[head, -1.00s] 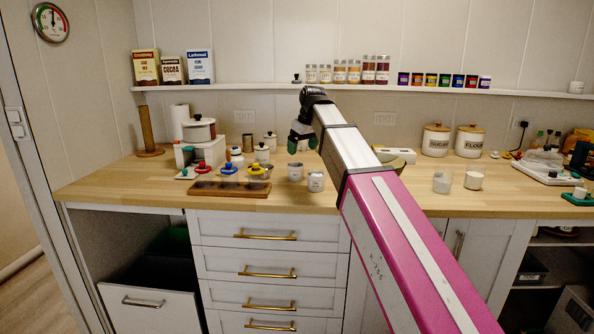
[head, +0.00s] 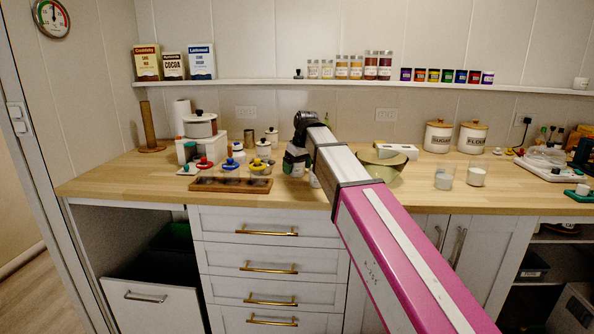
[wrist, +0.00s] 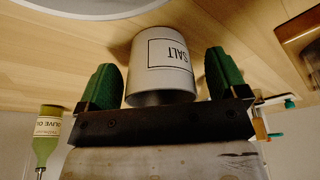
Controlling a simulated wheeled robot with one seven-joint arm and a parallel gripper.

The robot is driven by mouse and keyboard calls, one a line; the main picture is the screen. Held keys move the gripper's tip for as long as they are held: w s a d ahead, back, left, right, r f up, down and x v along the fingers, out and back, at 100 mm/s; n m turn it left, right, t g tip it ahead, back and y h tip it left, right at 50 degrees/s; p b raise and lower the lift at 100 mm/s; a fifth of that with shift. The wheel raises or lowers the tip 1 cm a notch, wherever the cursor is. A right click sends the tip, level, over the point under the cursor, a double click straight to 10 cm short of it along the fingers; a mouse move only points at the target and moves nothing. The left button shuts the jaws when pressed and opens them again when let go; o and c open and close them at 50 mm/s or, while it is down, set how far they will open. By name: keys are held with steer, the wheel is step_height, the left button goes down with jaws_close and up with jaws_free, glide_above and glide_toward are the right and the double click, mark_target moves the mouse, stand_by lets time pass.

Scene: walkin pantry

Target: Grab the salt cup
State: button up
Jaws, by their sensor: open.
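The salt cup (wrist: 160,78) is a white-grey cup with the printed label SALT, upside down in the wrist view. It stands on the wooden counter. My gripper (wrist: 165,60) has its two green fingers apart, one on each side of the cup, with small gaps visible. In the head view my gripper (head: 297,163) is low over the counter and covers most of the cups there. A sliver of a white cup (head: 314,181) shows beside it; I cannot tell which cup that is.
A wooden tray with several compartments (head: 228,185) lies to the left of my gripper. A greenish bowl (head: 385,171) stands to the right. Two more cups (head: 444,178) stand farther right. An olive oil bottle (wrist: 45,137) shows in the wrist view.

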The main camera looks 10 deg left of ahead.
steer(key=shift+a+f, duration=0.1)
steer(key=shift+f, duration=0.2)
steer(key=c, duration=0.9)
steer(key=shift+c, duration=0.2)
steer(key=shift+r, duration=0.15)
steer(key=shift+r, duration=1.4)
steer(key=a+r, duration=0.8)
steer(key=a, duration=0.3)
steer(key=shift+s+a, duration=0.2)
steer(key=shift+s, duration=0.2)
